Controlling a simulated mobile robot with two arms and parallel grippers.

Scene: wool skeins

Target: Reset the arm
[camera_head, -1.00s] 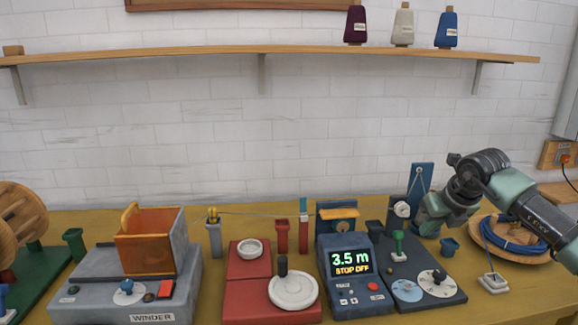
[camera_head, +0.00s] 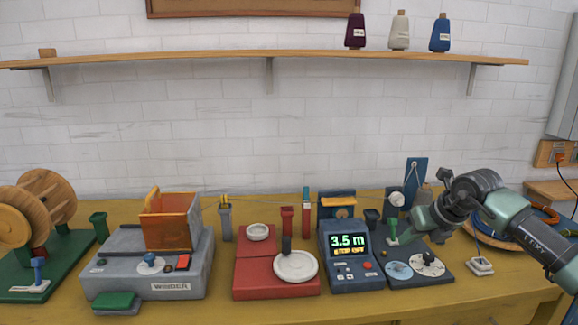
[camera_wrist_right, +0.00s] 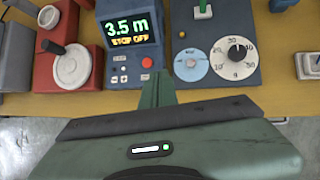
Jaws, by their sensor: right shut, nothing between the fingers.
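My right arm comes in from the right in the head view, its gripper (camera_head: 418,222) pointing down over the right part of the bench. In the right wrist view the closed fingers (camera_wrist_right: 158,90) are shut and empty, in front of the dark blue meter box (camera_wrist_right: 132,45). Its display reads "3.5 m" and "STOP OFF"; the box also shows in the head view (camera_head: 335,273). A grey dial panel (camera_head: 437,277) with a light blue disc and a white numbered dial (camera_wrist_right: 234,57) lies beside it. My left gripper is not in view.
A grey winder (camera_head: 120,285) with an orange guard stands left, a red crank unit (camera_head: 250,285) mid-bench. A wooden reel (camera_head: 45,200) is at far left. Coiled cords (camera_head: 490,235) lie right behind my arm. Three wool cones sit on the wall shelf (camera_head: 210,57).

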